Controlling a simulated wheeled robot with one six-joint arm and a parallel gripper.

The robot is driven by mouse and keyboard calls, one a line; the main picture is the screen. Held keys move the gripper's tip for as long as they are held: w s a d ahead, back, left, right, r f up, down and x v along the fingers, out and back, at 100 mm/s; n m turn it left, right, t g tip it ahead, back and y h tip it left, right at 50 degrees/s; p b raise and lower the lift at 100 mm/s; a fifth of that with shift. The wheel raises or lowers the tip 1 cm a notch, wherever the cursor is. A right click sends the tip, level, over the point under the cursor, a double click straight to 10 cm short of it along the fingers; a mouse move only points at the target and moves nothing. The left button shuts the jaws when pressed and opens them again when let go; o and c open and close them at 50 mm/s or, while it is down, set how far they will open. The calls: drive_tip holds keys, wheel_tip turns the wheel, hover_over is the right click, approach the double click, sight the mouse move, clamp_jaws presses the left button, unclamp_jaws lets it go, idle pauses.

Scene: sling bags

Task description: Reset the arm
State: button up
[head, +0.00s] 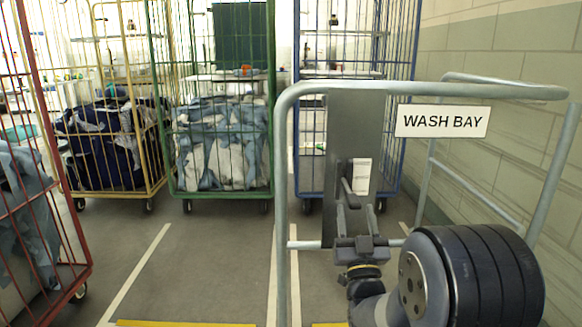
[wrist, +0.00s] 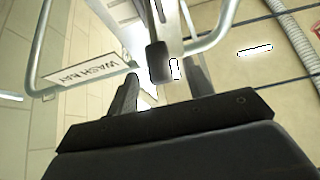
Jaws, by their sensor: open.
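My gripper (head: 356,217) points up and away in the head view, in front of a grey upright panel (head: 352,120) inside a metal tube frame. In the wrist view my gripper (wrist: 162,92) shows two dark fingers set wide apart, with nothing held. A dark lever-like part (head: 347,186) and a white label (head: 361,176) are on the panel just above the fingertips. In the wrist view a dark rounded block (wrist: 158,62) shows between the fingertips, beyond them. I cannot tell whether a finger touches it.
The tube frame (head: 283,200) with a WASH BAY sign (head: 443,121) surrounds my arm closely. Behind stand a yellow cage (head: 159,120), a green cage (head: 272,100) and a blue cage (head: 405,100). A red cage (head: 70,240) is at left. A block wall (head: 490,60) is at right.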

sight(354, 200)
drive_tip(key=shift+x, duration=1.95)
drive_tip(key=shift+s+f, duration=0.1)
drive_tip(key=shift+s, duration=0.05)
drive_tip(key=shift+s+f, duration=0.15)
drive_tip(key=v, duration=1)
drive_tip(key=x, duration=1)
drive_tip(key=shift+w+r, duration=0.25)
drive_tip(key=shift+w, duration=0.05)
drive_tip(key=shift+s+r+g+p, duration=0.1)
drive_tip(key=shift+r+g+p, duration=0.4)
drive_tip(key=shift+r+p, duration=0.45)
drive_tip(key=r+g+p, duration=0.1)
drive_tip(key=p, duration=0.2)
drive_tip(key=r+g+p, duration=0.1)
drive_tip(key=p, duration=0.3)
drive_tip(key=shift+w+r, duration=0.15)
drive_tip(key=shift+w, duration=0.15)
drive_tip(key=shift+w+r+g+p, duration=0.1)
drive_tip(key=shift+r+g+p, duration=0.15)
drive_tip(key=shift+p, duration=0.7)
